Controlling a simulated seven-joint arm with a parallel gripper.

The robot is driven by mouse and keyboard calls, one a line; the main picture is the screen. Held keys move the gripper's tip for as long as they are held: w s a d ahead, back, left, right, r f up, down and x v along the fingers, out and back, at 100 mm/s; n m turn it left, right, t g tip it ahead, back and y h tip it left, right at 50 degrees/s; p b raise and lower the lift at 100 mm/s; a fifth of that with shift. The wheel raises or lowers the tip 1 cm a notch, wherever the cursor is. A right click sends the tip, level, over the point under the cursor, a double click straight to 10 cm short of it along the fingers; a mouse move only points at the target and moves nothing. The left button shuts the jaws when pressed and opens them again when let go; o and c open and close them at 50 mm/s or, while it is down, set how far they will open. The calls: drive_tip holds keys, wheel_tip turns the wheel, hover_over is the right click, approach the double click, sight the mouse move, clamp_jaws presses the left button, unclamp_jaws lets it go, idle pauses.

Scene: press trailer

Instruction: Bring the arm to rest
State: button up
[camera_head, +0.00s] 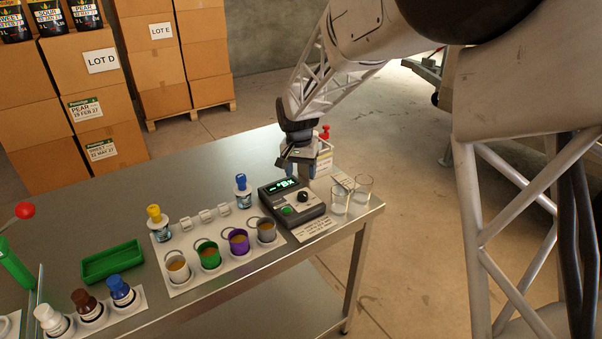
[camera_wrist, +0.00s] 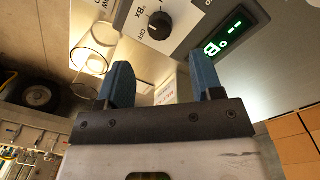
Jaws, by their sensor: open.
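My gripper (camera_head: 299,168) hangs from my arm above the back right of the steel table (camera_head: 205,164), just behind the grey meter with a green lit display. In the wrist view my gripper (camera_wrist: 160,84) shows two blue fingers spread apart with nothing between them. The meter (camera_head: 292,202) also fills the top of the wrist view (camera_wrist: 190,22), with its black knob and lit "°B" display. I cannot tell how far the fingertips are from the meter or the table.
Two clear glasses (camera_head: 340,200) stand right of the meter near the table edge. Several coloured cups, including a purple one (camera_head: 239,242), stand in front. A green tray (camera_head: 112,262) is at left. Stacked cardboard boxes (camera_head: 100,75) stand behind.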

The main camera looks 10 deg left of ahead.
drive_tip(key=s+d+r+t, duration=0.1)
drive_tip(key=s+d+r, duration=0.6)
drive_tip(key=d, duration=0.4)
drive_tip(key=s+d+r, duration=0.5)
drive_tip(key=s+d, duration=0.4)
drive_tip(key=d, duration=0.1)
drive_tip(key=s+d, duration=0.6)
drive_tip(key=s, duration=0.5)
drive_tip(key=s+d+t, duration=0.1)
drive_tip(key=s+d, duration=0.6)
drive_tip(key=s, duration=0.5)
drive_tip(key=shift+s+n+t, duration=0.15)
drive_tip(key=shift+n+t, duration=0.15)
